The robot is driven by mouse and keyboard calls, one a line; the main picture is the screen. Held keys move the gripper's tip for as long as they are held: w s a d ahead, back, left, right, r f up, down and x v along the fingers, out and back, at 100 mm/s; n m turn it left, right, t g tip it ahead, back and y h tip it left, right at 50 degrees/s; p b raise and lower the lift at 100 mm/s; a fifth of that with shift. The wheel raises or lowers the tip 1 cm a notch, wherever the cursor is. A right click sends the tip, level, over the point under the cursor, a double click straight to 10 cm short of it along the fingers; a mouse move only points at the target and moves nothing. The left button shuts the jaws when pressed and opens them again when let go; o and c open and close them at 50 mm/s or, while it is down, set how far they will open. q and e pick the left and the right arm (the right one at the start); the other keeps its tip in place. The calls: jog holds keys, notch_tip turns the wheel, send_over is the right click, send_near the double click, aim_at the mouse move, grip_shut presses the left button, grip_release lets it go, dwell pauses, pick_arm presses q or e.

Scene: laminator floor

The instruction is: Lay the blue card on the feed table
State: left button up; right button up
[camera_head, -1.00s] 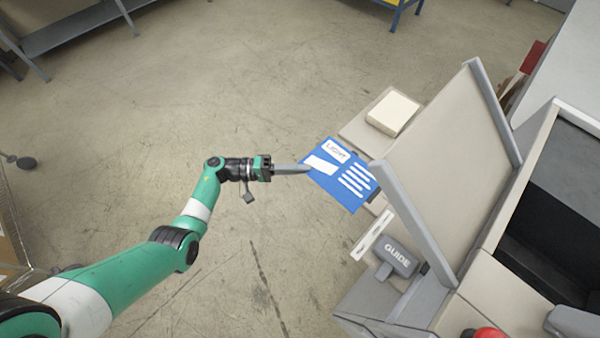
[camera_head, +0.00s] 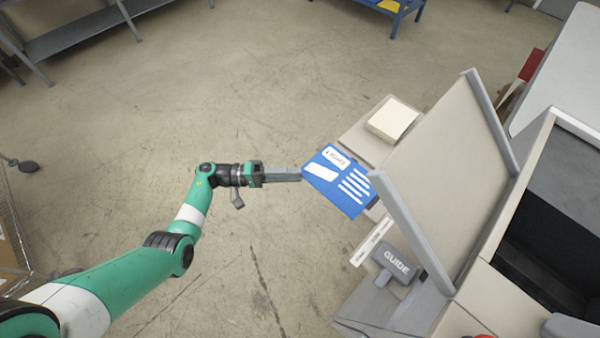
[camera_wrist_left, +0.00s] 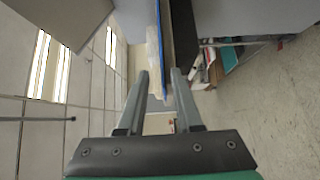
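The blue card (camera_head: 338,190), with white label patches and lines, lies over the near part of the beige feed table (camera_head: 358,138) in the head view, its left part reaching past the table edge. In the left wrist view the card (camera_wrist_left: 162,50) shows edge-on as a thin blue line close along a dark brown edge; whether it fully touches the table I cannot tell. My left gripper (camera_head: 299,174) is at the card's left edge. In the left wrist view its fingers (camera_wrist_left: 160,75) are apart, with the card edge between them and a gap on each side. My right gripper is not in view.
A cream block (camera_head: 392,120) sits on the table behind the card. The grey GUIDE piece (camera_head: 396,262) stands in front. A tilted beige panel (camera_head: 450,165) of the machine rises right of the card.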

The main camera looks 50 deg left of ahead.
pick_arm(q)
jog(key=v, duration=0.9)
jog(key=shift+s+a, duration=0.1)
jog(key=shift+a, duration=0.05)
